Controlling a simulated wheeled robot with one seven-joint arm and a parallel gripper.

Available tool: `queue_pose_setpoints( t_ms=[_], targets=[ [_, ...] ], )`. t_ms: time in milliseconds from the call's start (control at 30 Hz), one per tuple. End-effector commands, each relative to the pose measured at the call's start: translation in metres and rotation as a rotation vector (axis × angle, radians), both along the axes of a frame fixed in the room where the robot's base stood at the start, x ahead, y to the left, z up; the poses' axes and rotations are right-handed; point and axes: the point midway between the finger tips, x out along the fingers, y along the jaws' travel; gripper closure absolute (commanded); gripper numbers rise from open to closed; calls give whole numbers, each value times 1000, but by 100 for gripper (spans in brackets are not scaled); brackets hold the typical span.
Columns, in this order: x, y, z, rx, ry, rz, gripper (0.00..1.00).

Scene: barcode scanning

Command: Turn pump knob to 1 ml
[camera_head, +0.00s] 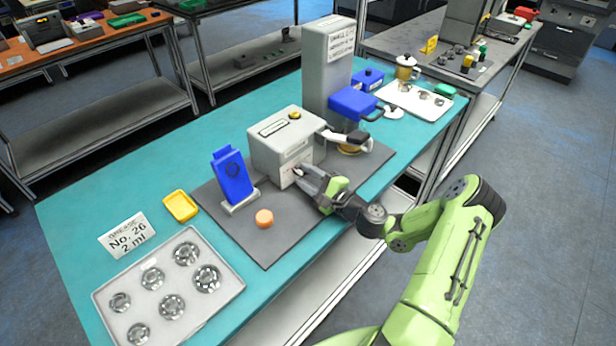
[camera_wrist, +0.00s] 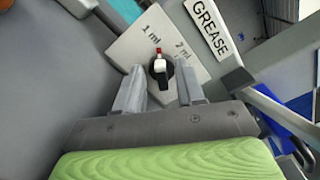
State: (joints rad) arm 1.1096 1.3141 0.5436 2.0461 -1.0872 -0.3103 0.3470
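The grey pump box (camera_head: 268,152) stands on a dark mat on the teal table. Its front panel (camera_wrist: 130,45) shows "1 ml" and "2 ml" labels in the wrist view. The black pump knob (camera_wrist: 158,72) has a white pointer with a red tip, which points up in the picture, between the two labels. My gripper (camera_wrist: 159,68) is open, with one finger on each side of the knob; gaps show between the fingers and the knob. In the head view my gripper (camera_head: 298,172) is at the pump's front, and its fingers hide the knob there.
A bearing tray (camera_head: 237,283) is at the front left.

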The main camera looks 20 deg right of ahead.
Motion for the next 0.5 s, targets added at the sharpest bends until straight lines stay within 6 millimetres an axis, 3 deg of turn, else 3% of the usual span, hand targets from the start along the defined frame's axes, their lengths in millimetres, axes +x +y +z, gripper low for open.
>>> queue_pose_setpoints(
  t_ms=[267, 500],
  targets=[
    [-8, -4, 0, 2, 0, -1, 62],
    [-66, -29, 0, 4, 2, -7, 62]
  ],
)
